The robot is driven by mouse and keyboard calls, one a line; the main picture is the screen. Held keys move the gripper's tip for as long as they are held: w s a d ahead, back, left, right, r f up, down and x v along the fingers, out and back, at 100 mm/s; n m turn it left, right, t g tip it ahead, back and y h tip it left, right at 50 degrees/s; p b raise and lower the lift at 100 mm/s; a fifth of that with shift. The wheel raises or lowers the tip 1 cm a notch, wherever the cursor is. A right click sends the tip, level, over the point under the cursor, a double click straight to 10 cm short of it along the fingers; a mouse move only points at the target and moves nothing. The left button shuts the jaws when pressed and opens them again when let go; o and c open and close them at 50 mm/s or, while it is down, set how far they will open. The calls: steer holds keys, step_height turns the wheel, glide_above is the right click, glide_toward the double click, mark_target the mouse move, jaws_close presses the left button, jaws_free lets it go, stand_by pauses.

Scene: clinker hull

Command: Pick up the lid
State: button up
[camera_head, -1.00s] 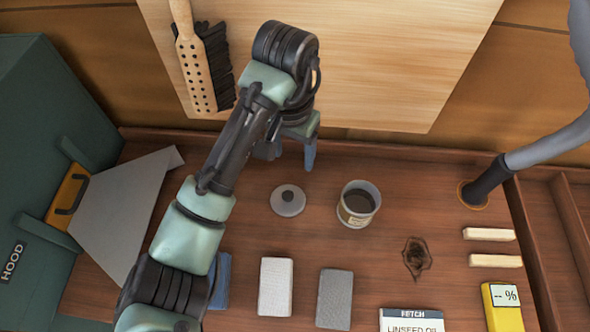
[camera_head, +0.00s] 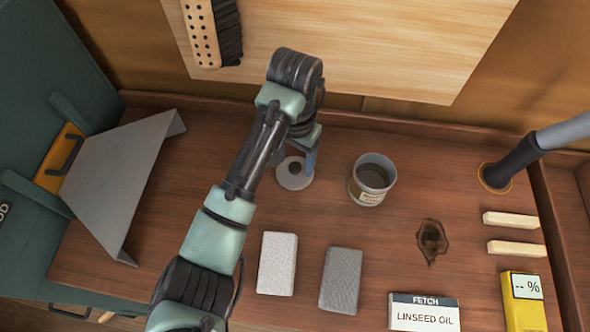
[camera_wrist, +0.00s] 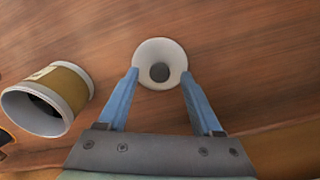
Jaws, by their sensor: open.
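The lid is a small pale grey disc (camera_head: 294,173) with a dark round knob in its middle, lying on the wooden bench top left of an open tin. In the wrist view the lid (camera_wrist: 160,63) shows just beyond and between my fingertips. My gripper (camera_wrist: 159,78) is open and empty, its two blue fingers on either side of the lid's near edge. In the head view my gripper (camera_head: 309,163) is over the lid's right side and hides part of it. I cannot tell whether the fingers touch the lid.
The open tin (camera_head: 372,180) stands right of the lid, close to my gripper; the wrist view shows it too (camera_wrist: 48,98). Two grey blocks (camera_head: 277,263) (camera_head: 341,280) lie in front. A grey sheet-metal hood (camera_head: 120,180) is left. A linseed oil card (camera_head: 424,315) and yellow meter (camera_head: 524,300) are front right.

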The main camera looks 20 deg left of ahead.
steer(key=shift+f, duration=0.55)
jaws_close()
